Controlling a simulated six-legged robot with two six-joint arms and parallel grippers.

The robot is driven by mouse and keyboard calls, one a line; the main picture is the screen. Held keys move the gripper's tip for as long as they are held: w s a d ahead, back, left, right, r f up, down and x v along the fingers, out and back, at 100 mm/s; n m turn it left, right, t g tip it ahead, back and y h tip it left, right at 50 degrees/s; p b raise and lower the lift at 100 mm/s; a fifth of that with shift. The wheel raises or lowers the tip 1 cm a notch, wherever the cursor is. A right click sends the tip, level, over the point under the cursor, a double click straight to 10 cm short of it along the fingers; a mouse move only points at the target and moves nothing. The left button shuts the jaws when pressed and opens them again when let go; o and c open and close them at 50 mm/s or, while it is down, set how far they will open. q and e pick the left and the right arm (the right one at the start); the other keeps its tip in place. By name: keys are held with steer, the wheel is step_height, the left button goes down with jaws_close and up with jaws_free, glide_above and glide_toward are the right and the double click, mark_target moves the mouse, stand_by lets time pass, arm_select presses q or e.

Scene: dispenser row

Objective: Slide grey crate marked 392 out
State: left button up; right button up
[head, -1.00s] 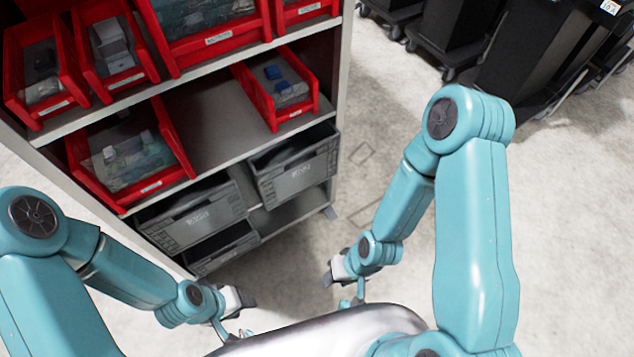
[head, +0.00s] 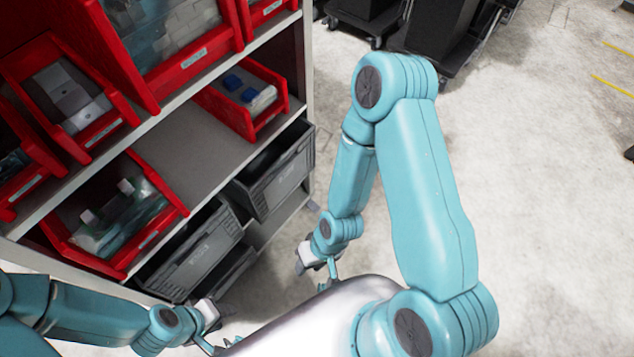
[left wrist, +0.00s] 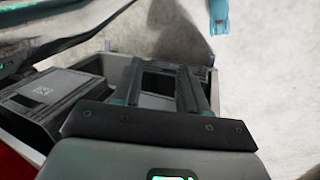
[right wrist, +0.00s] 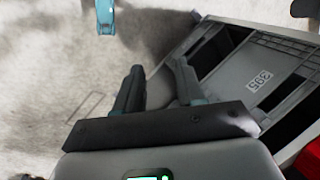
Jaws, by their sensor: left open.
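Grey crates sit on the lower shelves. One (head: 197,248) is at the left, another (head: 275,178) at the right, and a lower one (head: 228,275) is partly hidden. Their labels are too small to read in the head view. A labelled grey crate (left wrist: 42,105) shows in the left wrist view. My left gripper (head: 212,312) is open in front of the left crates. My right gripper (head: 303,258) is open and empty, clear of the right crate.
Red bins with parts (head: 120,215) fill the shelves above the crates, and a smaller red bin (head: 243,95) sits above the right crate. Dark wheeled carts (head: 430,35) stand at the back. The pale floor (head: 540,200) at the right is clear.

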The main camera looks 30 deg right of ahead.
arm_select(q)
steer(key=shift+o, duration=0.3)
steer(key=shift+r, duration=0.1)
arm_select(e)
steer(key=shift+r, duration=0.1)
